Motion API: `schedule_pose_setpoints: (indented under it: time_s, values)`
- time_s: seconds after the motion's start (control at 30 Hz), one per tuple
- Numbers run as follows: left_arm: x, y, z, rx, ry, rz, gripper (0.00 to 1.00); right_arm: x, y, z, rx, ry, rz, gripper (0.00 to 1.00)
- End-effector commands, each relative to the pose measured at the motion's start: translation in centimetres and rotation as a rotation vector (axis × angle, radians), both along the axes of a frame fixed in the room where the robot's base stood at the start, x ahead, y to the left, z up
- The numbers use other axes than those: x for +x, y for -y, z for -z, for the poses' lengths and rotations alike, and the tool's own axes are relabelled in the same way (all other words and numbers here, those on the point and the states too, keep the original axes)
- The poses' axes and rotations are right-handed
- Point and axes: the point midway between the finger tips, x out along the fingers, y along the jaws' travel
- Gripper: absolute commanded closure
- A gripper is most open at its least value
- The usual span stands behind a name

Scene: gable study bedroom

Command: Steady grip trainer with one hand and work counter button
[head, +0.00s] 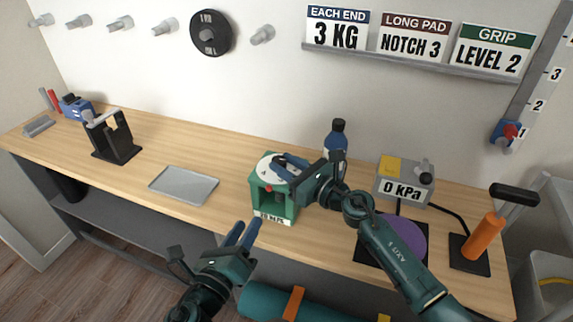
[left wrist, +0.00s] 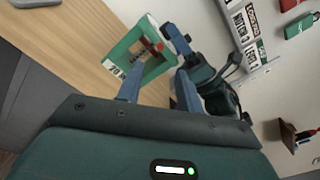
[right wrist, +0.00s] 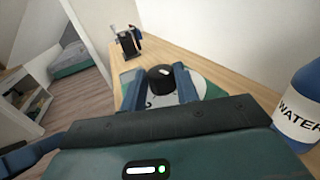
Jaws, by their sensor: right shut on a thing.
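A green box-shaped device (head: 286,207) with a white dial top and an open front stands near the bench's front edge. A small red part (head: 268,188) shows at its front. My right gripper (head: 283,167) is shut on the black knob (right wrist: 160,78) on the dial. In the left wrist view the green device (left wrist: 124,58) lies ahead, its label partly readable. My left gripper (head: 241,234) is open and empty, in front of and below the device, apart from it. A black stand-like device (head: 115,141) stands at the left; I cannot tell which device is the grip trainer.
A grey tray (head: 184,186) lies left of the green device. A water bottle (head: 336,138) stands behind my right gripper. A gauge box (head: 404,184) reading 0 kPa, a purple disc (head: 406,236) and an orange-handled tool (head: 484,238) are at right. A teal roll (head: 262,303) lies below.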

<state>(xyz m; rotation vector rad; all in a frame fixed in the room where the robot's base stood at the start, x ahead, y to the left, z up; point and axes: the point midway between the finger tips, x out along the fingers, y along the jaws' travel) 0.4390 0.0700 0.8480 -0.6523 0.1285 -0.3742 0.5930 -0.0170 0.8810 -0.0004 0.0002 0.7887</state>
Motion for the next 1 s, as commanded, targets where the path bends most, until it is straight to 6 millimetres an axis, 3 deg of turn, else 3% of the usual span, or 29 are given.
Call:
schedule_pose_setpoints:
  time_s: [0.1, 0.53, 1.0]
  values:
    - [0.0, 0.0, 0.0, 0.0, 0.0, 0.0, 0.64, -0.01, 0.02, 0.05, -0.001, -0.001, 0.0, 0.98]
    - [0.0, 0.01, 0.01, 0.0, 0.0, 0.0, 1.0, -0.01, 0.01, 0.06, -0.001, -0.001, 0.0, 0.98]
    - [0.0, 0.0, 0.0, 0.0, 0.0, 0.0, 1.0, -0.01, 0.01, 0.07, -0.001, -0.001, 0.0, 0.98]
